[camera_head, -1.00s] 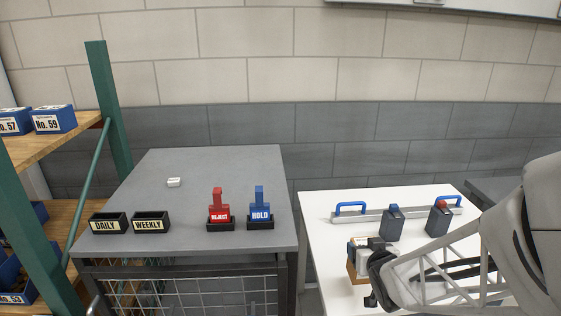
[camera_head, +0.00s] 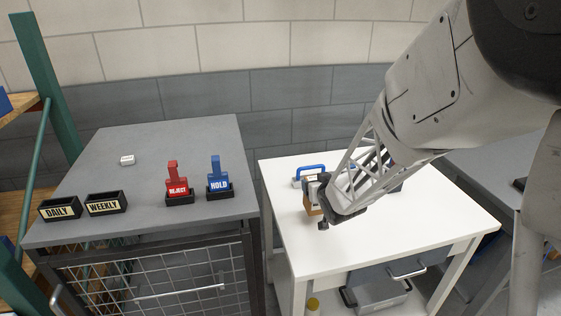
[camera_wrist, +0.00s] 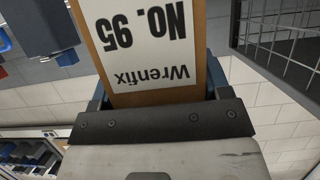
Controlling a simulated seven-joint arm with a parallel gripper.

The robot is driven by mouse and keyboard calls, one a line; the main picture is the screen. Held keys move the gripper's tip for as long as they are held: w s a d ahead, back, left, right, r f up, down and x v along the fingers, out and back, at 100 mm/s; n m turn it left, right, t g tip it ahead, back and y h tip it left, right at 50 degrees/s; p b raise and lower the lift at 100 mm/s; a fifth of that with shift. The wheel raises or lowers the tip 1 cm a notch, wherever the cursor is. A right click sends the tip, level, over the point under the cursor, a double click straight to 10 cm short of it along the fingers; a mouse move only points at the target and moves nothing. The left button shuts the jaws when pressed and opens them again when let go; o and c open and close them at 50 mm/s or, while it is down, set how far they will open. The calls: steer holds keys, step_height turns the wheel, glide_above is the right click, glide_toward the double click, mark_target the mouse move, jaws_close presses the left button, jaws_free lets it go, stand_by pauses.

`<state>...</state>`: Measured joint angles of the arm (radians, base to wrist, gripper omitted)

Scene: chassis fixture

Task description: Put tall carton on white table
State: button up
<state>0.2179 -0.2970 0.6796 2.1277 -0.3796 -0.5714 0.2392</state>
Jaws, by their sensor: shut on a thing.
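The tall carton is brown with a white label; in the wrist view the carton (camera_wrist: 201,20) reads "Wrenfix NO. 95" upside down. My gripper (camera_wrist: 158,92) is shut on it, with a finger on each side. In the head view the carton (camera_head: 313,205) shows small in my gripper (camera_head: 325,205), over the left part of the white table (camera_head: 400,240). My gripper and arm cover part of it. I cannot tell whether its lower end touches the tabletop.
The grey bench (camera_head: 150,185) on the left bears a red REJECT piece (camera_head: 178,180), a blue HOLD piece (camera_head: 218,176) and two black trays. The white table's front is clear.

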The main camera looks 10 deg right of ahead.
steer(key=shift+w+d+f, duration=0.1)
steer(key=shift+w+d, duration=0.05)
steer(key=shift+w, duration=0.8)
steer(key=shift+w+d+f, duration=0.1)
steer(key=shift+w+d, duration=0.05)
steer(key=shift+w, duration=0.8)
steer(key=shift+f, duration=1.7)
steer(key=shift+f, duration=0.15)
steer(key=o, duration=1.1)
steer(key=shift+o, duration=0.2)
steer(key=shift+s+r, duration=0.15)
steer(key=shift+r, duration=0.05)
steer(key=shift+v, duration=0.85)
steer(key=v, duration=1)
